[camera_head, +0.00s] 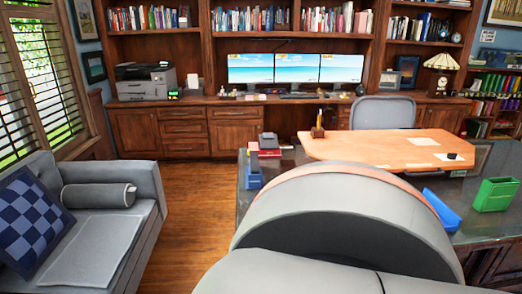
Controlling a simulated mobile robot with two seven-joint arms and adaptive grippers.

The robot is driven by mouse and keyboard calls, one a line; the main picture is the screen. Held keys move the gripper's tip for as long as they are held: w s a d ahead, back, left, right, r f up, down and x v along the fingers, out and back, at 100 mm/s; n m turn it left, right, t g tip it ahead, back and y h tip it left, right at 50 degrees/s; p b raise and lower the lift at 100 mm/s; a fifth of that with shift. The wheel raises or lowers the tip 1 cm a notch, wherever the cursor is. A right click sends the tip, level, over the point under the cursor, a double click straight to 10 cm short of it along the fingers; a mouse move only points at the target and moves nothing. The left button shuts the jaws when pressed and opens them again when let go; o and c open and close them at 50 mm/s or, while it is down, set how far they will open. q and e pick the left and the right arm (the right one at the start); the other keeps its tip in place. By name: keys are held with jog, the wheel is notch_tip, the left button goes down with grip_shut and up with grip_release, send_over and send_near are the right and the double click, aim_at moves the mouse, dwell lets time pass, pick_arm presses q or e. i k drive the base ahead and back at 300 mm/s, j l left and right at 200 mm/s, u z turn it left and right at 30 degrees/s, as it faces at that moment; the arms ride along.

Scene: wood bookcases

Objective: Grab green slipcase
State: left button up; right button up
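The green slipcase (495,194) stands at the far right of the view, on the dark desk top (486,228) near its front edge. It looks like an open-topped green box, and I cannot see inside it. Nothing is touching it that I can see. Neither of my grippers shows in the head view.
A blue holder (441,209) lies left of the slipcase. A raised wooden board (380,148) with papers is behind it. A grey chair (383,112) stands beyond. A grey sofa (100,215) is at left. Wood floor (195,200) is clear between sofa and desk.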

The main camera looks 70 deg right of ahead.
aim_at(490, 197)
jog(key=z, duration=4)
jog(key=i+l+z, duration=0.1)
jog(key=i, duration=0.2)
